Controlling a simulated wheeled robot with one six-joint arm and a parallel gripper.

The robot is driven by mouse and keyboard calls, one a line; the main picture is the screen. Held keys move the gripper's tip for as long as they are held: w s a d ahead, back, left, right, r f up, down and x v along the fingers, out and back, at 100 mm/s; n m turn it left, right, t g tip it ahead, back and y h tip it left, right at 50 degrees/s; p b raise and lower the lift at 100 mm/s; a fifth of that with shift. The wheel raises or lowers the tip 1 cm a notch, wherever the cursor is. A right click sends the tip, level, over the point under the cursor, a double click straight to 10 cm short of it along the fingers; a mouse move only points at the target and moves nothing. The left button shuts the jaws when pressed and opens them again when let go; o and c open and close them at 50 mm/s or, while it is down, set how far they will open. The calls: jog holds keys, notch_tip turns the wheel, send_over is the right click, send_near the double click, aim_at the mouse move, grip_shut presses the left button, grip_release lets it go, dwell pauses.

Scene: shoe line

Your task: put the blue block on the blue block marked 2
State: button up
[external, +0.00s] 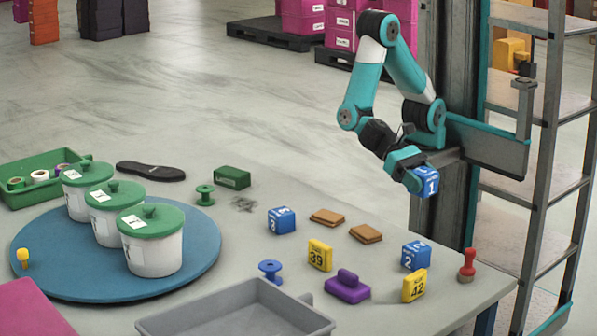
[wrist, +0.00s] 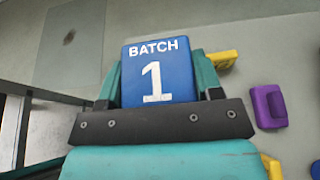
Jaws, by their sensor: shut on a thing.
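My gripper (external: 413,180) is shut on a blue block with a white 1 (external: 427,182) and holds it in the air above the right part of the table. In the wrist view this block reads "BATCH 1" (wrist: 158,72), between the teal fingers. The blue block marked 2 (external: 416,256) stands on the table below the held block, apart from it. In the wrist view I cannot see the block marked 2. Another blue block (external: 281,220), its mark looking like a 3, stands left of centre.
Close to the block marked 2 are a yellow 42 block (external: 415,286), a red stamp (external: 467,265) and a brown pad (external: 365,234). A purple-handled piece (external: 347,287) and a yellow 39 block (external: 320,255) stand to the left. A grey tray (external: 318,326) lies in front.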

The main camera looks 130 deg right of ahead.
aim_at(417, 246)
notch_tip(417, 246, down, 14)
jog(key=b, duration=0.4)
jog(key=shift+f, duration=0.1)
jog(key=shift+f, duration=0.1)
jog(key=o, duration=1)
